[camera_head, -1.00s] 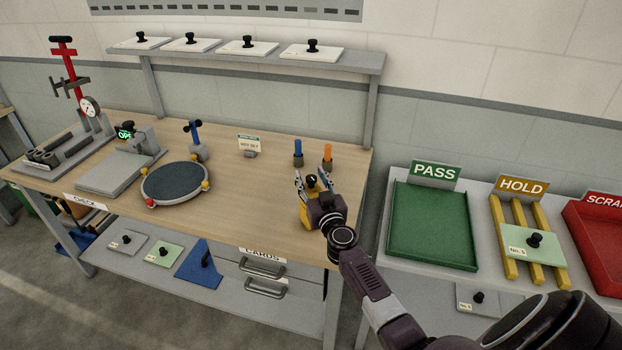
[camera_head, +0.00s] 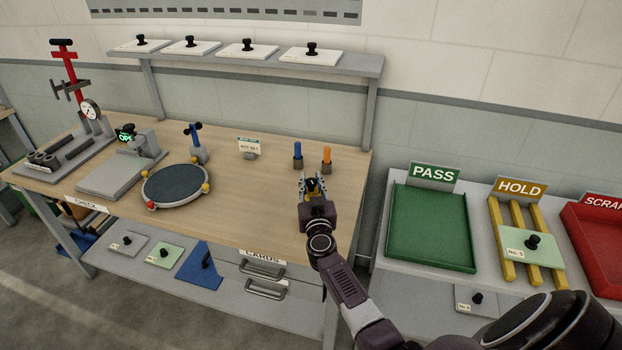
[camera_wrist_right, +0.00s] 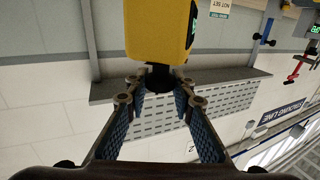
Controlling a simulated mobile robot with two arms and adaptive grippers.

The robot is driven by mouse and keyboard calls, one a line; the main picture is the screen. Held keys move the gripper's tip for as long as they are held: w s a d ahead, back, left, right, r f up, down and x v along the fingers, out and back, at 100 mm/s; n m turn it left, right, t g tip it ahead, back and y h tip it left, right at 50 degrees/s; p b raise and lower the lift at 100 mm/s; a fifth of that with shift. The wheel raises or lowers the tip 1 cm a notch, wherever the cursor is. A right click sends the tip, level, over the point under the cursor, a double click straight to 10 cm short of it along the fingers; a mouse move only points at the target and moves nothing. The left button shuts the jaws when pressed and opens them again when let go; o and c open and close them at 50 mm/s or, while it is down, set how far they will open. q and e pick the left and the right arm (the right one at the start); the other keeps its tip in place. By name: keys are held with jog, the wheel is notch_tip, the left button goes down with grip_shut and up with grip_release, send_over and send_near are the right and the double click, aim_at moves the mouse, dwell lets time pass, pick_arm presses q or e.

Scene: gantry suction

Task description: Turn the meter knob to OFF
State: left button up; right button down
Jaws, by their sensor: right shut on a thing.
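The yellow meter (camera_wrist_right: 158,28) fills the top middle of the right wrist view, with part of a green display at its right edge. Its black knob (camera_wrist_right: 157,79) points toward my right gripper (camera_wrist_right: 155,88). The fingertips are on both sides of the knob and shut on it. In the head view my right gripper (camera_head: 312,188) is over the right part of the workbench and hides most of the meter. The knob's marking and the setting it points to cannot be read. My left gripper is not in view.
The workbench (camera_head: 235,215) holds a round dark plate (camera_head: 176,185) and a grey scale (camera_head: 117,173) at left. A green PASS tray (camera_head: 432,230) lies to the right.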

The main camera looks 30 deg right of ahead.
jog(key=shift+w+a+m+g+h, duration=0.15)
jog(key=shift+m+g+h, duration=0.2)
jog(key=shift+h, duration=0.25)
dwell(0.5)
jog(key=c, duration=1.6)
grip_release()
jog(key=v, duration=1.2)
jog(key=shift+f, duration=0.1)
